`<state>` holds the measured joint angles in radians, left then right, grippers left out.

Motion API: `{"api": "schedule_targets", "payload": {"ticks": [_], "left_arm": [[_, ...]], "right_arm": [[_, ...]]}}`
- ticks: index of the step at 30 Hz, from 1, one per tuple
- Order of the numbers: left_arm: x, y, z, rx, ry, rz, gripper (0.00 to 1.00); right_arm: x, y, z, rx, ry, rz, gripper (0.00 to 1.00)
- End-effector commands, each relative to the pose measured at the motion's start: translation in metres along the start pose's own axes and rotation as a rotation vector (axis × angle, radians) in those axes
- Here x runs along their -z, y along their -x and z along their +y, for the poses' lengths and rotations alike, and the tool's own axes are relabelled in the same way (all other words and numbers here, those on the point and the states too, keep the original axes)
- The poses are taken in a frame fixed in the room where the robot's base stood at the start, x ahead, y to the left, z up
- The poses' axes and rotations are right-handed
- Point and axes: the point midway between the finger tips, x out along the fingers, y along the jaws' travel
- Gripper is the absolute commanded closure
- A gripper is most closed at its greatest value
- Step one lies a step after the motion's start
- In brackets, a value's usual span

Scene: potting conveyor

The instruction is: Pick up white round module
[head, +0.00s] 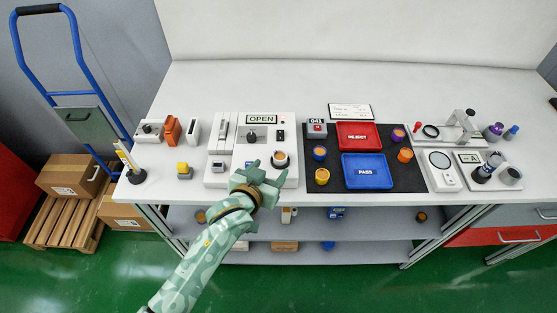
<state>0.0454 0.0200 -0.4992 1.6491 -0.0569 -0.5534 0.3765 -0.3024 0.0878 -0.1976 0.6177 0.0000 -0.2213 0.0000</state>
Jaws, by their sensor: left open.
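A round module with a pale rim and a darker, orange-brown inside (281,159) sits on the right part of the white station (222,172) under the OPEN sign. It is the only round piece I see that looks whitish there. My left gripper (267,172) is open, just in front and to the left of this module, over the station's front edge. Its fingers point toward the station, and I see nothing between them. I cannot tell whether a finger touches the module. My right gripper is not in view.
Right of the station, a dark mat (409,184) holds a red REJECT tray (376,132), a blue PASS tray (346,180) and several purple, orange and yellow round modules. An inspection stand (446,178) is farther right. The back of the table is clear.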

Motion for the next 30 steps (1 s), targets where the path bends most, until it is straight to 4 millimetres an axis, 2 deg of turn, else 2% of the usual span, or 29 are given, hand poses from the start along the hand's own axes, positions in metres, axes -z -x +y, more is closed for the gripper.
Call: {"api": "schedule_targets", "payload": {"ticks": [5,13,22,27,30], "left_arm": [[0.000,-0.015,0.000,0.000,0.000,0.000,0.40],[0.001,-0.056,-0.002,-0.001,0.001,0.000,0.40],[0.004,-0.062,-0.002,-0.001,0.000,0.000,0.40],[0.004,-0.061,-0.002,-0.001,0.000,0.000,0.87],[0.004,-0.061,-0.002,-0.001,0.000,0.000,0.92]], "right_arm": [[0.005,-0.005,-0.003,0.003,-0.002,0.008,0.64],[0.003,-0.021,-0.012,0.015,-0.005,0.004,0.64],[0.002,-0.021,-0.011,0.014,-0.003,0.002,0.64],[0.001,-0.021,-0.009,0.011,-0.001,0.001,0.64],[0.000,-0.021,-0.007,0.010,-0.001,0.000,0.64]]}}
